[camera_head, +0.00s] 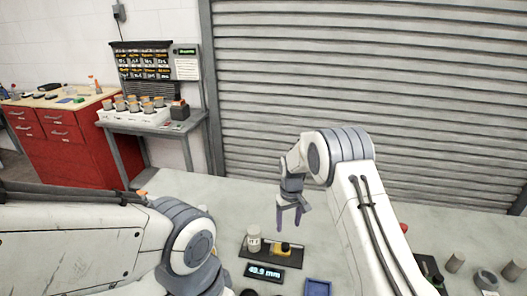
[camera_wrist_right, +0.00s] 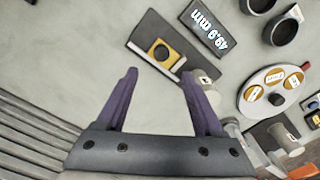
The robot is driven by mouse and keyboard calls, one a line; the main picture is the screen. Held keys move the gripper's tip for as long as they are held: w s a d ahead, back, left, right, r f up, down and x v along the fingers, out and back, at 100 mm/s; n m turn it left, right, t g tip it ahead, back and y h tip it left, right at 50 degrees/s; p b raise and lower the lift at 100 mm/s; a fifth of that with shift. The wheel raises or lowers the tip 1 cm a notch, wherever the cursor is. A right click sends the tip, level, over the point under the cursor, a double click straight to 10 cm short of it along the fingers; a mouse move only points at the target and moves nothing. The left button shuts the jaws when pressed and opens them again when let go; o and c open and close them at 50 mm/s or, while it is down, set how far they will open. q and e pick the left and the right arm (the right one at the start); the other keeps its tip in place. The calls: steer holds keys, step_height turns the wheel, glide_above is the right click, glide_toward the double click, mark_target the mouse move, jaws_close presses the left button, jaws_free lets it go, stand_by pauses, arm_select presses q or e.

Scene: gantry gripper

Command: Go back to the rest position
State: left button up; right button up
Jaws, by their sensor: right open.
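My right gripper (camera_head: 289,218) hangs open and empty over the table, pointing down, behind a dark plate (camera_head: 246,252). In the right wrist view the two purple fingers of the gripper (camera_wrist_right: 158,74) are spread with nothing between them. Beyond the tips there is a yellow block with a dark round centre (camera_wrist_right: 161,52); the block also shows in the head view (camera_head: 283,248). My left arm comes in from the left; its gripper is not visible.
A white cylinder (camera_head: 254,238) stands on the plate. A display reading 49.9 mm (camera_head: 264,272) and a blue tray (camera_head: 317,288) lie in front. Grey cylinders (camera_head: 455,262) stand at right. A round disc (camera_wrist_right: 275,90) shows in the wrist view. A shutter (camera_head: 420,90) closes the back.

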steer(key=s+a+r+n+b, duration=0.1)
steer(key=s+a+r, duration=0.55)
steer(key=s, duration=0.25)
steer(key=s+a+r+n, duration=0.1)
steer(key=s+a+r, duration=0.4)
steer(key=s+r, duration=0.35)
steer(key=s+d+r+n+y+b, duration=0.1)
steer(key=s+d+n, duration=0.1)
steer(key=s, duration=1.8)
steer(key=shift+s+d+r, duration=0.2)
steer(key=shift+s+r, duration=0.15)
